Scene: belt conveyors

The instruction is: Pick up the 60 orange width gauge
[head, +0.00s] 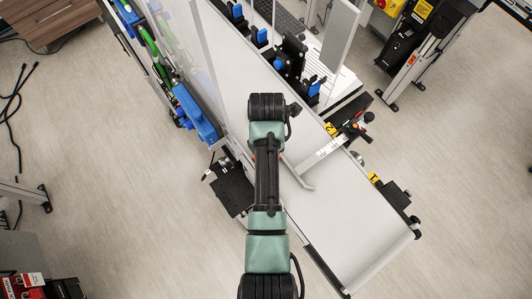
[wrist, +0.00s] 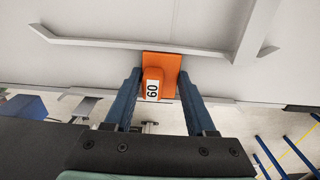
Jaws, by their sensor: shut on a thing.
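The orange width gauge (wrist: 167,64) shows in the wrist view, with a white label reading 60 on its raised part. It sits between the two dark blue fingers of my gripper (wrist: 160,78), which is shut on it. The gauge's far edge lies close to a grey metal guide rail (wrist: 110,41); I cannot tell whether they touch. In the head view my arm hides the gripper and the gauge.
The white conveyor belt (head: 352,210) runs diagonally under my arm. The metal guide (head: 298,174) crosses it beside my arm, with a bracket (head: 352,131) at the right edge. Blue-tipped fixtures (head: 312,88) stand farther up. The belt's lower right end is clear.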

